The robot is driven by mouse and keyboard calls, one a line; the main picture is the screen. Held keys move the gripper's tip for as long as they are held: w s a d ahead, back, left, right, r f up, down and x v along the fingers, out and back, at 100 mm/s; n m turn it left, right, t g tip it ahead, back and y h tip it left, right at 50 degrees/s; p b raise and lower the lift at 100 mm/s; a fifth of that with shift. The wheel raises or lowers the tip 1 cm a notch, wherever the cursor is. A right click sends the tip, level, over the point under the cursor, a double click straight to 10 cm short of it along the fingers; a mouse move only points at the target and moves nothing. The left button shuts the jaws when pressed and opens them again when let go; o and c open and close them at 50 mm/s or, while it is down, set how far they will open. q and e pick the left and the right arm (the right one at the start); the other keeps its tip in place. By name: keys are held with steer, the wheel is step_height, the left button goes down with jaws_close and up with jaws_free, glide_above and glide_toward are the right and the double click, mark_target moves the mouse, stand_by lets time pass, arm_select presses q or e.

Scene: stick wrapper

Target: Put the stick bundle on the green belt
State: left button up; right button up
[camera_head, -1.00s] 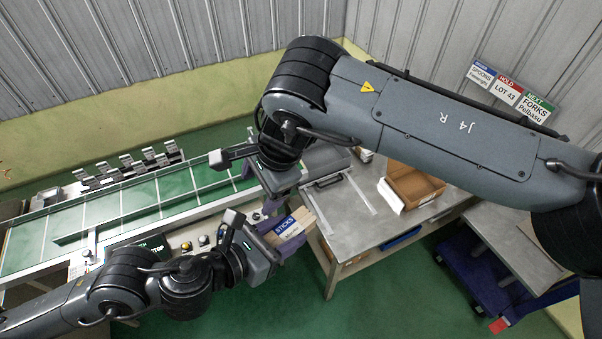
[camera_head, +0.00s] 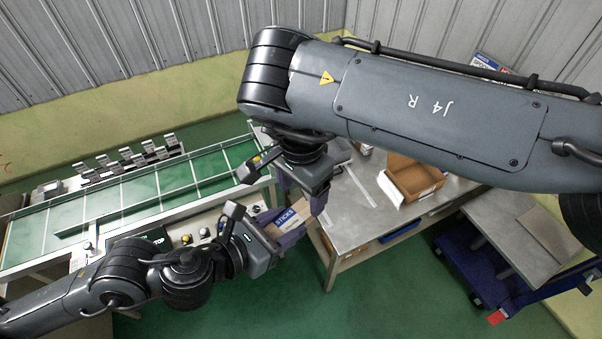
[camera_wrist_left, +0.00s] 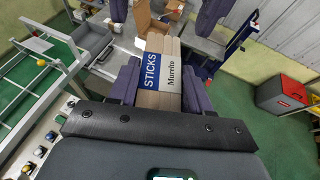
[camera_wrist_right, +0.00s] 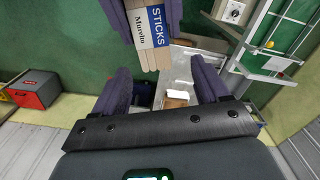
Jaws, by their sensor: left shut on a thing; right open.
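The stick bundle (camera_head: 289,222) is a row of light brown sticks with a blue and white "STICKS" label. My left gripper (camera_wrist_left: 161,88) is shut on it, with purple fingers on both sides, and holds it in the air in front of the grey table. My right gripper (camera_wrist_right: 162,80) is open and empty. Its fingers point toward the bundle (camera_wrist_right: 150,28) from across and look apart from it. The green belt (camera_head: 120,213) runs at the left of the head view, with pale cross lines; it also shows in the left wrist view (camera_wrist_left: 22,98).
The grey metal table (camera_head: 345,225) holds an open cardboard box (camera_head: 413,178). A blue cart (camera_head: 470,268) stands at the right. A panel with buttons (camera_head: 200,232) lines the belt's near side. A red and black box (camera_wrist_left: 280,95) stands on the green floor.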

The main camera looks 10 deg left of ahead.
mark_target(301, 206)
steer(key=shift+f, duration=2.95)
steer(key=c, duration=0.9)
arm_select(q)
steer(key=o, duration=0.6)
steer(key=shift+d, duration=0.1)
arm_select(e)
steer(key=shift+c, duration=0.9)
arm_select(q)
steer(key=o, duration=0.5)
steer(key=shift+o, duration=0.2)
